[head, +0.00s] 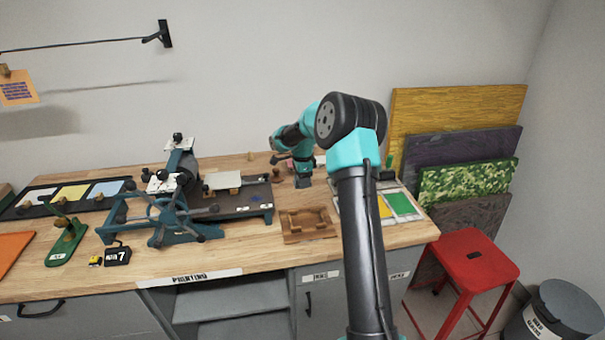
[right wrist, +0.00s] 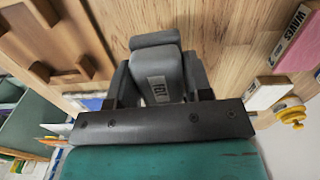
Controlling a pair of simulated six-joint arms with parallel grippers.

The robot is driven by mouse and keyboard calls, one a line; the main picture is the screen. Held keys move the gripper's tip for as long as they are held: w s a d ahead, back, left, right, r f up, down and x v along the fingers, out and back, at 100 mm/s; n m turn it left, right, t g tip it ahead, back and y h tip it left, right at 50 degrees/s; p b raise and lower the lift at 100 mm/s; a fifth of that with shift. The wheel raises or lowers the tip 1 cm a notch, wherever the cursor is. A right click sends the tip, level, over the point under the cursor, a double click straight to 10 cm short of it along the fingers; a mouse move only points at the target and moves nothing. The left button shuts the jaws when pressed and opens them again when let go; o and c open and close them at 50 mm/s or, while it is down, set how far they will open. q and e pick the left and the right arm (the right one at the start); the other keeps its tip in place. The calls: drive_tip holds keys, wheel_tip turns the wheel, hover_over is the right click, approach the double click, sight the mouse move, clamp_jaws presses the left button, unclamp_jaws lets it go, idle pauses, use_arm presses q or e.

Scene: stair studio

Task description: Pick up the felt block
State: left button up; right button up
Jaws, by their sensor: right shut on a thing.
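I cannot tell whether the block touches the bench top. My left gripper is not in view.
A wooden tray (head: 308,237) lies on the bench in front of the gripper. A teal press (head: 172,235) stands to the left. In the wrist view a pink-and-white labelled block (right wrist: 298,48) and a yellow item (right wrist: 291,113) lie to the right.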

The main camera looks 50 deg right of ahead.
drive_tip(key=shift+s+a+r, duration=0.2)
drive_tip(key=shift+s+a, duration=1.2)
drive_tip(key=shift+a, duration=0.2)
drive_tip(key=o, duration=0.4)
drive_tip(key=c, duration=0.3)
drive_tip(key=w+a+r, duration=0.1)
drive_tip(key=a+r, duration=0.2)
drive_tip(key=a, duration=0.1)
drive_tip(key=w+a+r, duration=0.1)
drive_tip(key=a+r, duration=0.3)
drive_tip(key=a, duration=0.1)
drive_tip(key=w+a+r, duration=0.1)
drive_tip(key=a+r, duration=0.3)
drive_tip(key=shift+w+a+r, duration=0.2)
drive_tip(key=shift+w+r, duration=0.05)
drive_tip(key=shift+w, duration=0.1)
